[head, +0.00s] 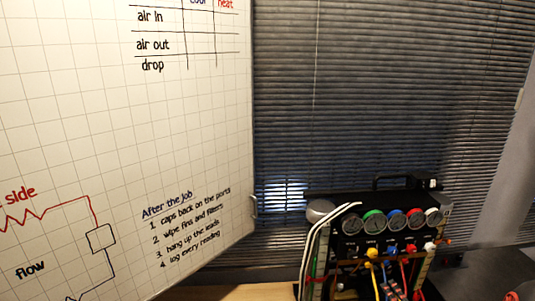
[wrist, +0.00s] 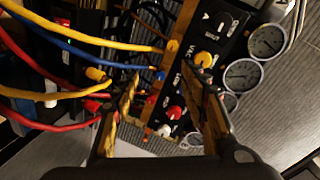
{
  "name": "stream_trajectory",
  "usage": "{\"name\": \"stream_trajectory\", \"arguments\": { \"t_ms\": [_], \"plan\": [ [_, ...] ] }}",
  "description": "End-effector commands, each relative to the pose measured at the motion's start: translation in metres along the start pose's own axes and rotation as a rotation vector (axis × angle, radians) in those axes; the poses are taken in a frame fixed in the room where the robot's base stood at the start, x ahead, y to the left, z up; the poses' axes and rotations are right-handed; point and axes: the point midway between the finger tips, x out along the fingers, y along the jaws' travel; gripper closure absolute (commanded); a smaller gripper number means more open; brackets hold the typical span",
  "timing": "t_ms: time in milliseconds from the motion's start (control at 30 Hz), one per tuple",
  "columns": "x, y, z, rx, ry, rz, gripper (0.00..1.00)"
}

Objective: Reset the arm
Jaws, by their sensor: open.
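My gripper (wrist: 165,80) shows in the wrist view with its two fingers apart. Nothing is gripped between them. Beyond the fingers is the gauge rig (wrist: 230,35), a black panel with round dials, knobs and coloured plugs. The same rig shows at the lower right of the head view (head: 385,245), with a row of dials along its top. I cannot tell from the wrist view how far the fingertips are from the panel. My gripper does not show clearly in the head view.
Yellow, blue and red hoses (wrist: 60,92) run close to the left finger in the wrist view. A whiteboard (head: 110,130) with writing fills the left of the head view. Dark blinds (head: 390,90) hang behind the rig. A wooden surface (head: 245,292) shows at the bottom.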

Motion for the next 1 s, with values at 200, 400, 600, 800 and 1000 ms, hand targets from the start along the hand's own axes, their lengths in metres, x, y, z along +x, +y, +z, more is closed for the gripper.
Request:
{"name": "stream_trajectory", "arguments": {
  "t_ms": [200, 400, 600, 800, 1000],
  "plan": [
    [-0.031, 0.096, 0.0, -0.277, -0.065, 0.415, 0.56],
    [-0.079, 0.13, 0.001, -0.503, -0.216, 0.714, 0.56],
    [-0.133, 0.12, 0.024, -0.674, -0.437, 0.9, 0.56],
    [-0.19, 0.08, 0.076, -0.803, -0.693, 0.944, 0.56],
    [-0.244, 0.028, 0.144, -0.914, -0.877, 0.829, 0.56]
  ]
}}
